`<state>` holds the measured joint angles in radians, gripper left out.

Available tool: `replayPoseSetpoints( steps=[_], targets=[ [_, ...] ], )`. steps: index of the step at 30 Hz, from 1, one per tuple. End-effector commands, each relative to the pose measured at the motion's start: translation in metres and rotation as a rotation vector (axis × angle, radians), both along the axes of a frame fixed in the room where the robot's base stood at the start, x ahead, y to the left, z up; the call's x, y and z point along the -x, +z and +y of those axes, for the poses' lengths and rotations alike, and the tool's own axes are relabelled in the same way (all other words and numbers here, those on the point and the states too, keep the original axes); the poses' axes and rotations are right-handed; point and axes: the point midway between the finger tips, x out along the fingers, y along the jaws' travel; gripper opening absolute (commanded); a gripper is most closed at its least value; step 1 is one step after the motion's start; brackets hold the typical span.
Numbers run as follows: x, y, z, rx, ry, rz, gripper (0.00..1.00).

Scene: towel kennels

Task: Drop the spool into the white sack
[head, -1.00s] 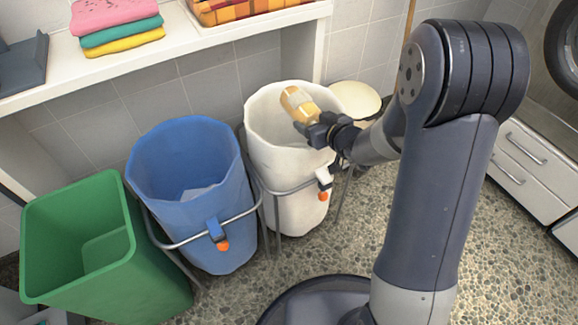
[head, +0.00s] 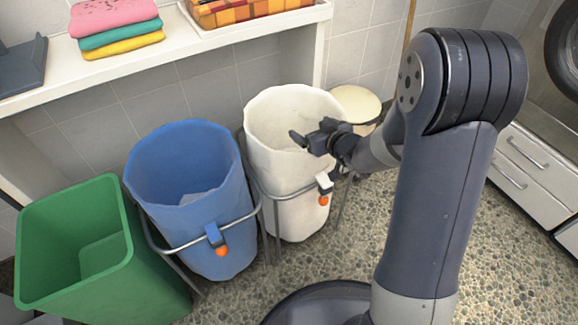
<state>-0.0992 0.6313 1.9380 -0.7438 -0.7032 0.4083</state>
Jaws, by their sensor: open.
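The white sack (head: 285,195) hangs open in a metal frame, to the right of the blue sack. My gripper (head: 301,140) is over the right part of its mouth, open and with nothing between its fingers. The spool does not show anywhere in the head view now. The bottom of the white sack is hidden by its front wall and my gripper.
A blue sack (head: 190,215) with something pale inside and a green bin (head: 75,270) stand to the left. A round cream-lidded container (head: 356,103) is behind my wrist. A shelf (head: 150,58) with folded towels (head: 118,32) runs along the back.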

Motion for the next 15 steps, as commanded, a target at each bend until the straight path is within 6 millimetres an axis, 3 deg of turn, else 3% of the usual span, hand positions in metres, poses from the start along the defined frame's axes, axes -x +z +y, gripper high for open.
replayPoseSetpoints(
  steps=[5,15],
  targets=[
    [0.014,0.011,-0.011,0.0,-0.002,-0.001,0.9],
    [0.065,0.036,-0.045,-0.001,-0.004,-0.001,0.9]
  ],
)
